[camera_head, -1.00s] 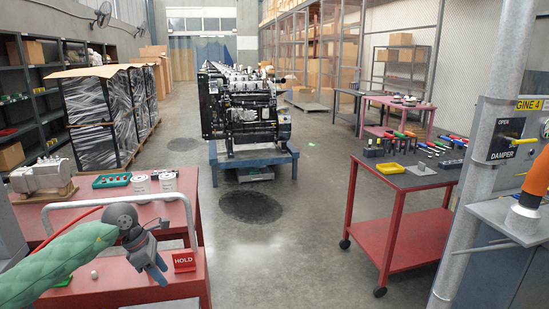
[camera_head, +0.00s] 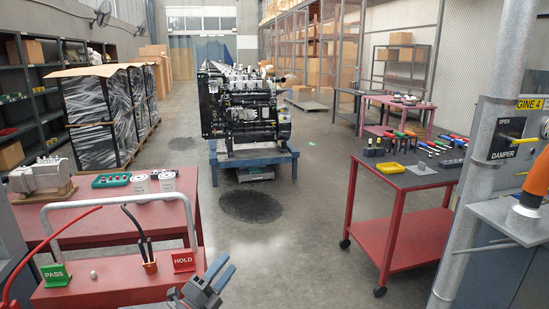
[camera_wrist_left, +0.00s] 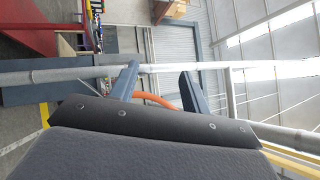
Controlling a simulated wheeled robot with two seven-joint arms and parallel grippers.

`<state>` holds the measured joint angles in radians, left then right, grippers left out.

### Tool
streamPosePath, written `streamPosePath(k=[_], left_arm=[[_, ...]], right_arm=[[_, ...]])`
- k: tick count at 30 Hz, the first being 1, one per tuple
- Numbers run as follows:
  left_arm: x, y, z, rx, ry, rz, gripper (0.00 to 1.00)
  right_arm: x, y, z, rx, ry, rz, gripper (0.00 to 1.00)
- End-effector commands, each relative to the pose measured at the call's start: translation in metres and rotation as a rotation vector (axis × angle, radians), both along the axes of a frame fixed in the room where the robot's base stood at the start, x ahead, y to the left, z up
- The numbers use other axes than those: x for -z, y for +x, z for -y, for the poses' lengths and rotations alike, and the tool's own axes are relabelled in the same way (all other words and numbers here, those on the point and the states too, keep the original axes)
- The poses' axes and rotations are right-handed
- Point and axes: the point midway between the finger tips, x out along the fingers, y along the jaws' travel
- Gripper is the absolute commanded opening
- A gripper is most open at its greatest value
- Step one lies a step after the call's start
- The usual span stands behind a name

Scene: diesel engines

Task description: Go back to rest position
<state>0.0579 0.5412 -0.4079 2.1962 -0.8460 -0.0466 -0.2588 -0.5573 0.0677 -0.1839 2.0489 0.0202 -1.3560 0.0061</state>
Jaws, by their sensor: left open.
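My left gripper (camera_head: 217,277) is at the bottom edge of the head view, just right of the red bench's front corner. Its blue-grey fingers are apart and empty, and most of its arm is out of frame. In the left wrist view the two fingers (camera_wrist_left: 160,84) stand apart with nothing held between them; an orange curved thing (camera_wrist_left: 153,99) shows behind them. My right gripper is not in view.
A red tool cart (camera_head: 415,236) and damper panel (camera_head: 505,138) stand right. Floor between is clear.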

Motion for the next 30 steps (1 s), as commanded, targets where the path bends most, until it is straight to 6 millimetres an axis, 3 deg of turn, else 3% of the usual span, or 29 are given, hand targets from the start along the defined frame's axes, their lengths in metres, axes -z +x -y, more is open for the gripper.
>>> streamPosePath(k=[8,11,15,21,30], left_arm=[[0.076,-0.026,-0.060,-0.316,-0.448,-0.474,0.47],[0.115,-0.048,-0.078,-0.433,-0.584,-0.659,0.47],[0.172,-0.094,-0.096,-0.593,-0.755,-0.930,0.47],[0.238,-0.175,-0.103,-0.798,-0.925,-1.289,0.47],[0.276,-0.255,-0.098,-0.962,-1.021,-1.586,0.47]], right_arm=[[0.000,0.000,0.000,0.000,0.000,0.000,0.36],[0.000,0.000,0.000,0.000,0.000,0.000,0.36],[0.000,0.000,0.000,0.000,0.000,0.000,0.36],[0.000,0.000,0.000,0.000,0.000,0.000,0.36],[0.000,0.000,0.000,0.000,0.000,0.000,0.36]])
